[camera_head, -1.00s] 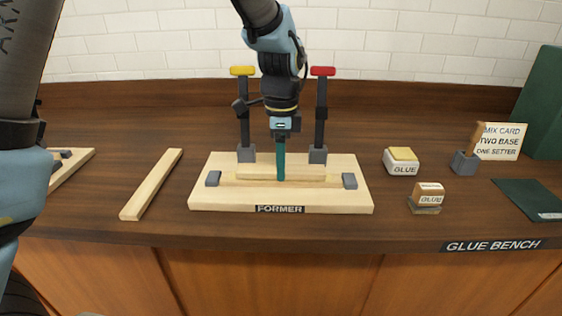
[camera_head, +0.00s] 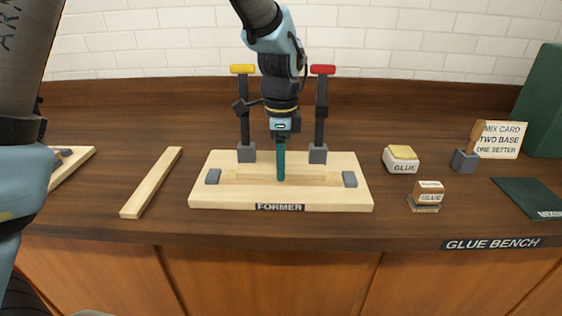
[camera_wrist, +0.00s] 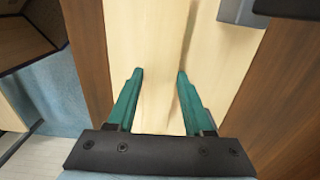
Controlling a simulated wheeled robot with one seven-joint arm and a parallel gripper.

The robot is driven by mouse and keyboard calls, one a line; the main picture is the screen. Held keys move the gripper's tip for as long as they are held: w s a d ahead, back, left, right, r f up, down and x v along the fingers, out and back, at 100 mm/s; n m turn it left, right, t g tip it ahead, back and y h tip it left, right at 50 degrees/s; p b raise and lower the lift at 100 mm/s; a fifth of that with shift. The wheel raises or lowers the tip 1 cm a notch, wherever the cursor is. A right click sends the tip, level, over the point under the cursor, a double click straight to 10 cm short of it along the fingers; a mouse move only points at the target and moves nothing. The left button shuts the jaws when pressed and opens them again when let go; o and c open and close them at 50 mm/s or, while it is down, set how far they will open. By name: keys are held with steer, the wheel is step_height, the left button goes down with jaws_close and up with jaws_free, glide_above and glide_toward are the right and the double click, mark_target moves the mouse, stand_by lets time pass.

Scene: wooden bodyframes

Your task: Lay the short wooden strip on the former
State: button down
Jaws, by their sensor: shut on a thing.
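The former (camera_head: 222,196) is a pale wooden board with a "FORMER" label on its front edge, on the bench in the head view. The short wooden strip (camera_head: 253,175) lies crosswise at the middle of the board, between two small grey end blocks. Its pale colour blends with the board, so its exact contact is hard to see. My gripper (camera_head: 281,178) points straight down, its teal fingers shut on the strip near the middle. In the wrist view the strip (camera_wrist: 155,85) runs between the two fingers, with the former (camera_wrist: 212,70) beside it.
Two upright clamps with yellow (camera_head: 243,69) and red (camera_head: 323,70) handles stand behind the strip, flanking my gripper. A long wooden strip (camera_head: 152,183) lies to the left. Glue blocks (camera_head: 401,160), a stamp-like block (camera_head: 429,193) and a mix card (camera_head: 501,140) stand to the right.

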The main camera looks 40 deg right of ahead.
steer(key=shift+c, duration=1)
jaws_free()
step_height(320, 180, up, 11)
steer(key=b, duration=0.2)
steer(key=shift+f, duration=0.1)
